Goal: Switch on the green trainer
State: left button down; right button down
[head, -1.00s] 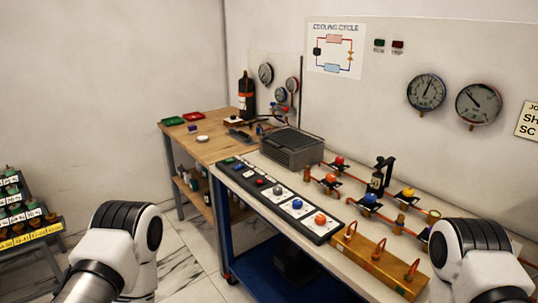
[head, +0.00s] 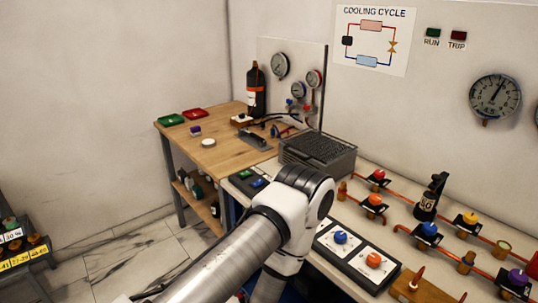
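A long dark control strip (head: 350,262) runs along the front of the pale bench. Its far end carries a small green element (head: 244,174) and a blue one (head: 259,183). Nearer, white plates carry a blue knob (head: 340,237) and an orange knob (head: 373,260). One of my arms, coming in from the lower left, covers the strip's middle. No label naming a green trainer can be read. Neither gripper shows; I see only arm links.
A grey ribbed box (head: 318,155) and copper pipes with coloured valve knobs (head: 430,229) stand on the bench. A wooden table (head: 215,155) behind holds green (head: 171,120) and red (head: 193,114) trays and a dark bottle (head: 256,92). Marble floor (head: 130,250) is open at left.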

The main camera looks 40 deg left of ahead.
aim_at(244, 174)
jog(key=i+j, duration=0.1)
jog(key=j, duration=0.45)
jog(key=i+j+z, duration=0.1)
jog(key=j, duration=0.4)
jog(key=i+j, duration=0.1)
jog(key=j, duration=0.45)
jog(key=i+j+z, duration=0.1)
jog(key=j, duration=0.45)
